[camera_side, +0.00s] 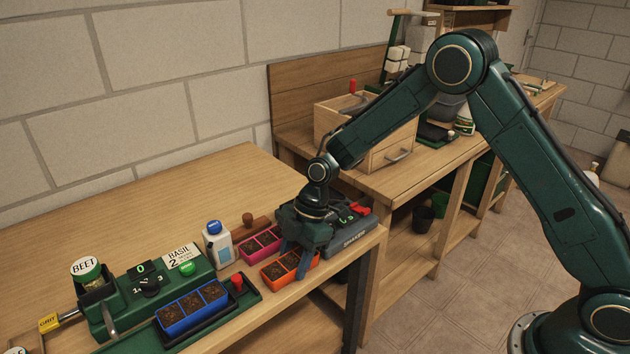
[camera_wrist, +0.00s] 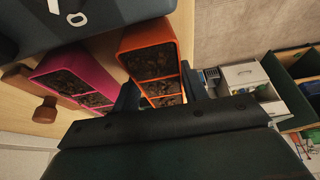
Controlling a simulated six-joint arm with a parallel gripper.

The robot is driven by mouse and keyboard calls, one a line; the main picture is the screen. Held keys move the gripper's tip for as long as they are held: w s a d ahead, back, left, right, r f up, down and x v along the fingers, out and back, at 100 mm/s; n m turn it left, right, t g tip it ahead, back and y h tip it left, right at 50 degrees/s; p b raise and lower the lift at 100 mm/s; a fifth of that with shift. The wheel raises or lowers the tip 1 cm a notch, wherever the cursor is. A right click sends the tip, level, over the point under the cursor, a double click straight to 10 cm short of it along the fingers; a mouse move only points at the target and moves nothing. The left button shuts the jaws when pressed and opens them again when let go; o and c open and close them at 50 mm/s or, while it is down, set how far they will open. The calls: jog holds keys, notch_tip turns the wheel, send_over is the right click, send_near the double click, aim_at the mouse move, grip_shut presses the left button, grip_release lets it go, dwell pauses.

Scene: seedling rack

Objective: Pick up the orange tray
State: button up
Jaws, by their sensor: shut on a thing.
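The orange tray (camera_side: 273,276) has cells of dark soil and sits at the front edge of the bench, below my gripper (camera_side: 295,262). My gripper is shut on it, with one finger on each side. In the wrist view the orange tray (camera_wrist: 121,50) runs between the two fingers of my gripper (camera_wrist: 165,88). Its near end is hidden behind the gripper body. I cannot tell whether the tray is clear of the bench top.
A magenta tray (camera_side: 246,254) lies close on the left. A grey shaker (camera_side: 349,246) stands right behind. A white bottle (camera_side: 217,245) with a blue cap and a green seeder (camera_side: 130,300) with a blue tray (camera_side: 170,319) are further left. The bench's front edge is close.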

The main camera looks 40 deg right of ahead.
aim_at(294, 259)
jog(key=shift+r, duration=0.1)
notch_tip(294, 259, up, 20)
dwell(0.7)
